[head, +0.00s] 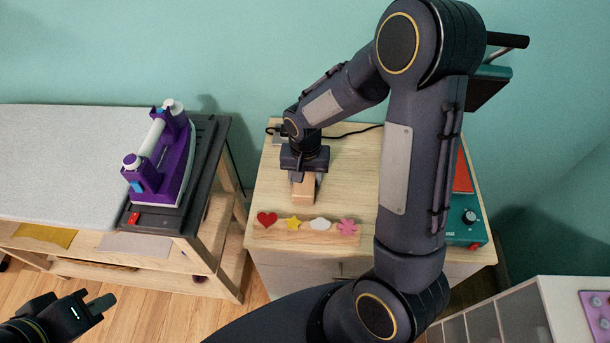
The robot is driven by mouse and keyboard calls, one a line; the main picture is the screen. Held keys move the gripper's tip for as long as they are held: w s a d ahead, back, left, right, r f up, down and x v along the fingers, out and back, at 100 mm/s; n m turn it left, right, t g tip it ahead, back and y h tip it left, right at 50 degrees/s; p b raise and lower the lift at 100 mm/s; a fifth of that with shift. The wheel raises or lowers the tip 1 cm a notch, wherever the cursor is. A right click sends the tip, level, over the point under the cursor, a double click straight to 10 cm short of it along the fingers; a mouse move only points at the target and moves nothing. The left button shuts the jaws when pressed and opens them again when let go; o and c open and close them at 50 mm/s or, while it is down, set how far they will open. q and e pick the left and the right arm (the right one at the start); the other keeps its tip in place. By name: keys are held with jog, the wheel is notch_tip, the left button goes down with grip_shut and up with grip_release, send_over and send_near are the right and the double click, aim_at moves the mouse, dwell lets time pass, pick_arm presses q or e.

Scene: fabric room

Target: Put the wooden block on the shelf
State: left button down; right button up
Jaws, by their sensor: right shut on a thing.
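The wooden block (303,190) is a small light-brown piece over the wooden cabinet top (345,185), behind a row of colourful shapes. My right gripper (303,172) points down from above and is shut on it. I cannot tell whether the block touches the cabinet top. A wooden shelf (85,246) runs under the ironing board at left, with yellow and pale cloths on it; much of it is hidden by the board. My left gripper (98,302) is low at the left, over the floor, away from the block; its opening is unclear.
A purple iron (165,160) stands on the ironing board (60,150). A white compartment unit (515,310) is at lower right.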

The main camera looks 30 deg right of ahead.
jog(key=shift+f, duration=0.1)
jog(key=o, duration=0.7)
jog(key=shift+f, duration=0.1)
jog(key=o, duration=0.5)
